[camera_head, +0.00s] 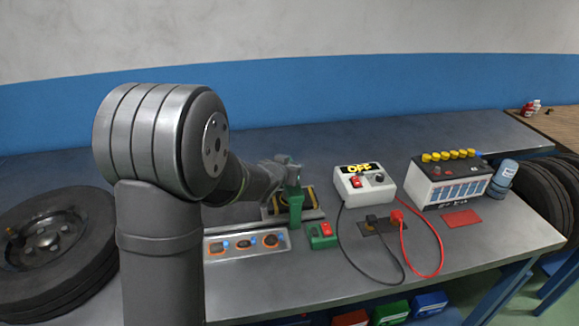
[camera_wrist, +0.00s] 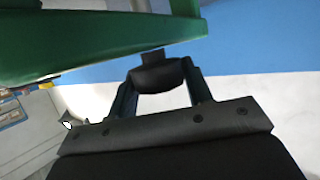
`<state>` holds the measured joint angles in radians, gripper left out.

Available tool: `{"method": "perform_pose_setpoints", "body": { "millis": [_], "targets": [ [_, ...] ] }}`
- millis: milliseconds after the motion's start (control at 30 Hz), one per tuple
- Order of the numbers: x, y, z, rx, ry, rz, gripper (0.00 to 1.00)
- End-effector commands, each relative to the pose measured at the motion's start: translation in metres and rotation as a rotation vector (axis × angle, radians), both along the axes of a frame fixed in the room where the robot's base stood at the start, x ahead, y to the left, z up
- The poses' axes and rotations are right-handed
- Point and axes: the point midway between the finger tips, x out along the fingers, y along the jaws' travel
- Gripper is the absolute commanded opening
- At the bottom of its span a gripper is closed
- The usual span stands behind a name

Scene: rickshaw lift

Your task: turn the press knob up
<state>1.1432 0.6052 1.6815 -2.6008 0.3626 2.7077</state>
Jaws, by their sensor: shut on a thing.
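The green press (camera_head: 295,206) stands on the bench right of my arm, beside a black and yellow plate. Its green body also fills the top of the wrist view (camera_wrist: 90,52). The black press knob (camera_wrist: 157,77) sits on a short dark stem against the green body. My gripper (camera_wrist: 158,82) is shut on the knob, with one finger on each side of it. In the head view my gripper (camera_head: 287,165) is at the top of the press, and the knob is too small and covered to make out there.
A green box with a red button (camera_head: 321,236) stands right of the press. A tray with several small parts (camera_head: 246,244) lies in front. A white charger (camera_head: 365,184) reading OFF, with black and red cables, and a battery (camera_head: 450,182) stand farther right. A tyre (camera_head: 50,245) lies left.

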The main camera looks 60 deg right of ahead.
Motion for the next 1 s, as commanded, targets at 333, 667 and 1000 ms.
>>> {"method": "perform_pose_setpoints", "body": {
  "millis": [333,667,1000],
  "targets": [
    [0.0004,0.0003,-0.0001,0.001,0.000,0.057,0.23],
    [0.0008,0.0002,0.0001,0.000,-0.001,0.068,0.23],
    [0.0009,0.0001,0.0004,-0.001,-0.001,0.068,0.65]
  ]
}}
